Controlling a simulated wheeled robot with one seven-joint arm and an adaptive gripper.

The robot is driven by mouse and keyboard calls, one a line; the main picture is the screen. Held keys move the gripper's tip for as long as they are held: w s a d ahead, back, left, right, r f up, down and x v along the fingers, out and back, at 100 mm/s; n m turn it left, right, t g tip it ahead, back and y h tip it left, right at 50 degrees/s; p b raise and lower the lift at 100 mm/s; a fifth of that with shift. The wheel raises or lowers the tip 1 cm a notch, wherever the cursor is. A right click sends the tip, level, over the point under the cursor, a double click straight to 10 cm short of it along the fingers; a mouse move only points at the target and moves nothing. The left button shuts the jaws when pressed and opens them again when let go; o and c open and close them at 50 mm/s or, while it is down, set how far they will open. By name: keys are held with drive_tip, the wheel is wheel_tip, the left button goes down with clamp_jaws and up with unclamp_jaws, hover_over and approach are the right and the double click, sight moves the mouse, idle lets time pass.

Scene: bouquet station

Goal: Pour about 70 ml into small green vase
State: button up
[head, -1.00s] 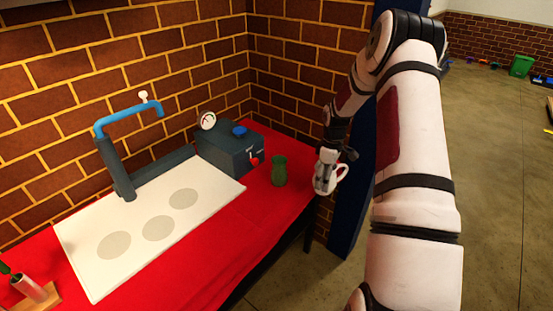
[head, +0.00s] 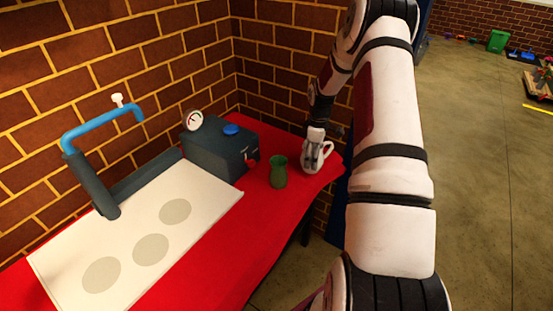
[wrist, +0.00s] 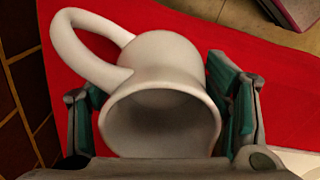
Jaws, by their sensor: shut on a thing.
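The small green vase (head: 278,172) stands upright on the red cloth, right of the dark box. My gripper (head: 313,160) is shut on a white jug with a loop handle (head: 328,152), just right of the vase and apart from it. In the wrist view, the white jug (wrist: 168,60) sits between the green-padded fingers, its wide mouth facing the camera and its handle to the upper left. The inside looks dark grey; I cannot tell a liquid level. In the head view, my gripper partly hides the jug, and its tilt is unclear. The vase's inside is not visible.
The red-covered table (head: 225,262) carries a white board (head: 75,250) with grey circles, a blue-piped tap (head: 100,128) and a dark box (head: 218,150) with a gauge and blue knob. A brick wall (head: 165,70) closes the back. Red cloth in front of the vase is clear.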

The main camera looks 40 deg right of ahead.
sight(304, 148)
drive_tip(key=shift+a+r, duration=0.1)
drive_tip(key=shift+r, duration=0.05)
drive_tip(key=shift+w+a+r+g+h+p, duration=0.2)
drive_tip(key=shift+a+r+h, duration=0.25)
drive_tip(key=shift+h, duration=0.5)
drive_tip(key=shift+a+r+g+h+p, duration=0.15)
drive_tip(key=shift+a+r+h+p, duration=0.2)
drive_tip(key=shift+a+h, duration=0.45)
drive_tip(key=shift+w+a+r+g+h+p, duration=0.1)
drive_tip(key=shift+a+r+g+h+p, duration=0.25)
drive_tip(key=shift+h, duration=0.8)
drive_tip(key=r, duration=0.1)
drive_tip(key=a+r+h+p, duration=0.1)
drive_tip(key=shift+r+h, duration=0.3)
drive_tip(key=r+h, duration=0.1)
drive_tip(key=h, duration=0.1)
drive_tip(key=shift+w+a+r+h, duration=0.1)
drive_tip(key=shift+a+r+h, duration=0.1)
drive_tip(key=shift+r+h, duration=0.2)
drive_tip(key=shift+r+g+h, duration=0.1)
drive_tip(key=shift+g+h, duration=0.2)
drive_tip(key=shift+a+f+h+b, duration=0.1)
drive_tip(key=shift+f+h+b, duration=0.2)
drive_tip(key=shift+h+b, duration=0.4)
drive_tip(key=shift+a+r+g+h+b, duration=0.15)
drive_tip(key=shift+r+g+h+b, duration=0.3)
drive_tip(key=shift+h, duration=0.55)
